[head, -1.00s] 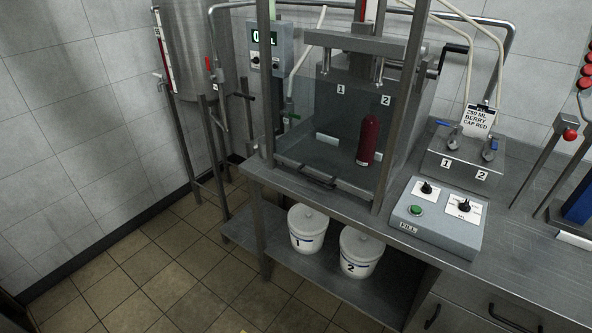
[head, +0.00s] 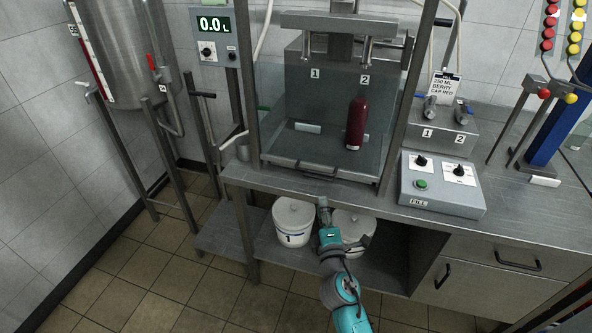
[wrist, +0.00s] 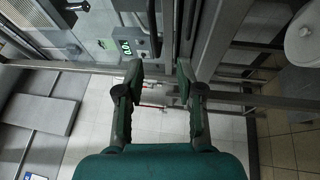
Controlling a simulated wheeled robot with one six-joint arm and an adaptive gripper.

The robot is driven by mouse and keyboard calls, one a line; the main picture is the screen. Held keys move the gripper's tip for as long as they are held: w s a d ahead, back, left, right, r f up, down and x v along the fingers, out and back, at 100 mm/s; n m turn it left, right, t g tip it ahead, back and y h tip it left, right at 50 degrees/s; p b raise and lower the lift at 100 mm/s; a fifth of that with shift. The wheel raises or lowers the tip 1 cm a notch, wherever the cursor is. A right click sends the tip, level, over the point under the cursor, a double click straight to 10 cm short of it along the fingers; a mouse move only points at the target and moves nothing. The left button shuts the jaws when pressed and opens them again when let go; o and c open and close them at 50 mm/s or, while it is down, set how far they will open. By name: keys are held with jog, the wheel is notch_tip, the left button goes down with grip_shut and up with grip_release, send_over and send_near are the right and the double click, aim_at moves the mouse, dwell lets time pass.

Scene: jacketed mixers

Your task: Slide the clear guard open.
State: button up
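The clear guard (head: 276,118) is a see-through pane across the front of the filling station, between two steel posts. It is down, with its dark handle (head: 318,171) low at its bottom edge, just above the bench front. A dark red bottle (head: 356,122) stands behind it, under nozzle 2. My gripper (head: 322,203) is below and in front of the handle, near the bench's front edge, apart from the guard. In the wrist view my gripper (wrist: 158,76) has its two fingers spread, with nothing between them.
The steel bench (head: 400,212) has a grey FILL control box (head: 440,190) at right. White buckets 1 (head: 294,222) and 2 (head: 352,222) stand on the lower shelf, close to my arm. A steel tank (head: 118,50) stands at left. The floor in front is clear.

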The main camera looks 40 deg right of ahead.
aim_at(315, 172)
jog(key=x, duration=0.8)
jog(key=r+x, duration=0.1)
jog(key=x, duration=0.3)
jog(key=shift+w, duration=0.15)
grip_shut()
